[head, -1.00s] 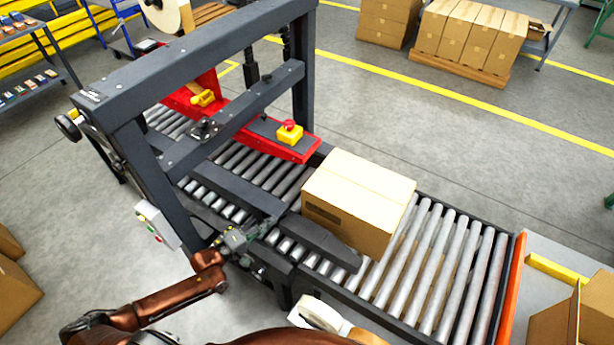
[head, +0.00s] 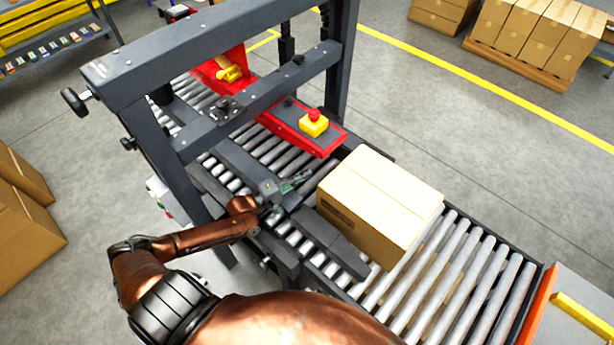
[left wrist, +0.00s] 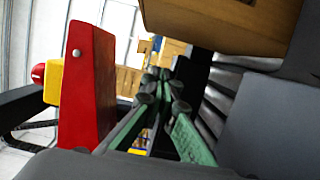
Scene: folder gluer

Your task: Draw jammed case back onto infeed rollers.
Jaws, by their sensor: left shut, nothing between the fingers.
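The jammed case (head: 385,195), a closed tan carton, sits on the conveyor between the machine frame and the open infeed rollers (head: 455,275). It is beside the dark side guide (head: 325,240). My left gripper (head: 300,181) is over the near side of the conveyor, left of the case and apart from it. Its green fingers (left wrist: 160,105) are shut and empty in the left wrist view. There a brown carton surface, likely the case (left wrist: 215,22), shows above and right of the fingertips. My right gripper is not in view.
The dark machine frame (head: 185,142) stands over the rollers, left of my gripper. A red bar (head: 303,128) with a yellow-and-red stop button (head: 314,122) hangs close to the gripper and case. The red part (left wrist: 88,85) is left of the fingers. The rollers right of the case are clear.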

